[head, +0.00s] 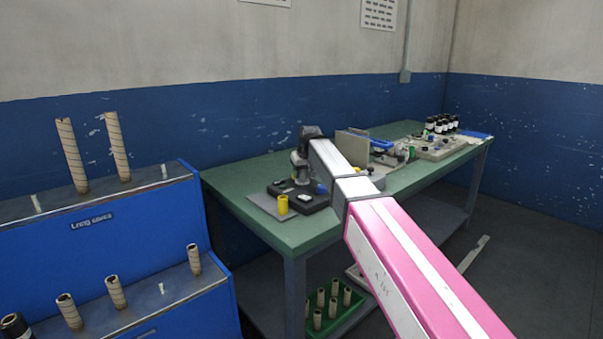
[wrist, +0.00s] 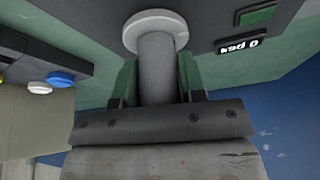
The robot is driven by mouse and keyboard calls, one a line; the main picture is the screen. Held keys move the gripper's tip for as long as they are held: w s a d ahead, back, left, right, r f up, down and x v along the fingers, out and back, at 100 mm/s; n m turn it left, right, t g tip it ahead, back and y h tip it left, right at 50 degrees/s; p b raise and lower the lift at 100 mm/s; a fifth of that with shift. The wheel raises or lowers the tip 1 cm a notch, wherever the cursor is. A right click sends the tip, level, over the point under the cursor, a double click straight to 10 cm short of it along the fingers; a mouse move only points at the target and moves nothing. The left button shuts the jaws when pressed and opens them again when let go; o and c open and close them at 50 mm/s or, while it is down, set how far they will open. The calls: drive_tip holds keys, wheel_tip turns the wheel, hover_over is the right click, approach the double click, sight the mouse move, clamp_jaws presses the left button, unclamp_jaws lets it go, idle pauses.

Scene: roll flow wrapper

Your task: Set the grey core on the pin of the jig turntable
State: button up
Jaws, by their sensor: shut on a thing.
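In the wrist view the grey core (wrist: 158,62) is a plain cylinder between the green-padded fingers of my gripper (wrist: 158,80), which is shut on it. A pale round disc (wrist: 138,37), wider than the core, shows at the core's far end, beside the dark jig body. I take it for the turntable. The core looks lined up with the disc; whether they touch cannot be told, and the pin is hidden. In the head view my gripper (head: 301,165) points down over the dark jig base (head: 306,201) on the green bench; the core is not clear there.
A grey upright panel (head: 352,146) and other fixtures stand right of my arm on the bench (head: 240,183). Dark bottles (head: 441,124) are at the far end. A blue rack (head: 110,235) with tan cores is left.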

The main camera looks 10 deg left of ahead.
drive_tip(key=o, duration=1.5)
drive_tip(key=shift+c, duration=0.2)
drive_tip(key=shift+r, duration=0.15)
drive_tip(key=shift+r, duration=3.85)
